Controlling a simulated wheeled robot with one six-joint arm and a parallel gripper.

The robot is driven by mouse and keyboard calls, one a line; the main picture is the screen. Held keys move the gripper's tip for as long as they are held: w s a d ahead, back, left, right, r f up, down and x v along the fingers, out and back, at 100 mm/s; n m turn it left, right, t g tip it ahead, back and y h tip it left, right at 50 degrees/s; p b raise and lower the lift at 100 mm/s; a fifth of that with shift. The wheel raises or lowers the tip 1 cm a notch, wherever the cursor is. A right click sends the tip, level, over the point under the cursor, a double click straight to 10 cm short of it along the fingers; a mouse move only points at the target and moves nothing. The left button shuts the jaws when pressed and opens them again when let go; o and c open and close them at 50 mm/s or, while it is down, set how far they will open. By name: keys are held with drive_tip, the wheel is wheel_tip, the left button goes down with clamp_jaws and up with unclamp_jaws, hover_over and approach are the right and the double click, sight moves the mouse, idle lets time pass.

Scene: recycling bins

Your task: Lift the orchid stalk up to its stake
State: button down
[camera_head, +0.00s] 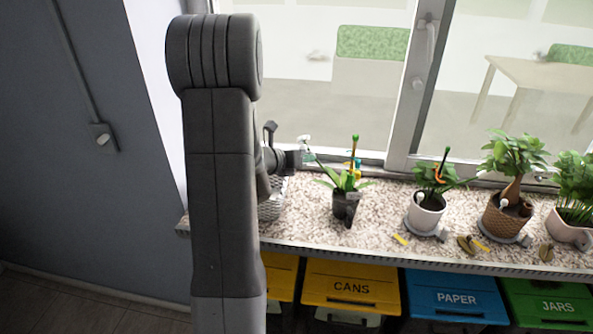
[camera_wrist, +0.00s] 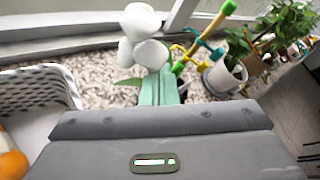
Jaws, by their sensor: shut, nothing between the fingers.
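The orchid (camera_head: 343,181) stands in a dark pot on the speckled sill, with long green leaves. Its white flowers (camera_wrist: 144,38) are just beyond my fingertips in the wrist view; they also show small beside my gripper in the head view (camera_head: 304,139).
A white basket (camera_wrist: 35,85) with something orange inside stands at left. Yellow and blue clips (camera_head: 357,168) are by the stake. A white-potted plant (camera_head: 426,215) and other pots stand to the right. The window (camera_head: 330,75) is behind; bins (camera_head: 351,286) are below the sill.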

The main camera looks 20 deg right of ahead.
drive_tip(key=s+d+r+m+y+p, duration=0.2)
drive_tip(key=s+d+r+y, duration=0.1)
drive_tip(key=d, duration=0.7)
drive_tip(key=shift+s+r+t+y+p, duration=0.3)
drive_tip(key=shift+r+y, duration=0.25)
drive_tip(key=shift+y, duration=0.15)
